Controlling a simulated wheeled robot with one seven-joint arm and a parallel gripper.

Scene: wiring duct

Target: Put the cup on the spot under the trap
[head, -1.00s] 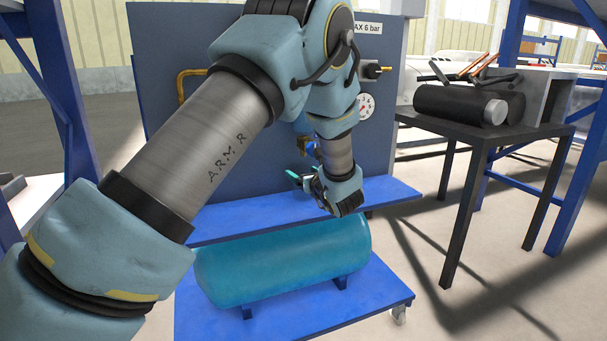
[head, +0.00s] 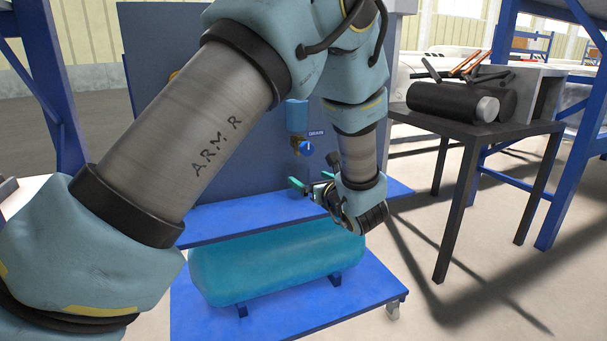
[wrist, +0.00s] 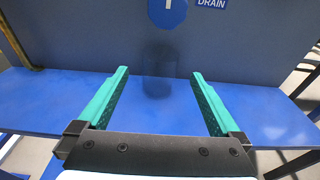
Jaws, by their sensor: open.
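A dark, see-through cup-like shape (wrist: 157,80) stands upright on the blue shelf (wrist: 40,100) against the grey panel in the wrist view, straight ahead between my fingertips. I cannot make it out in the head view. My gripper (wrist: 160,73) is open, with teal fingers spread wide and nothing between them. In the head view my gripper (head: 311,182) is just above the shelf, in front of the panel. The trap (head: 297,116) is a blue cylinder with brass fittings and a blue round knob (head: 306,147) below. No marked spot can be told apart.
A teal tank (head: 275,262) lies on the blue cart (head: 290,318) below the shelf. A DRAIN label (wrist: 211,3) is beside the blue knob (wrist: 167,8). A dark table (head: 480,133) with black cylinders stands at right. Blue rack posts flank the scene.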

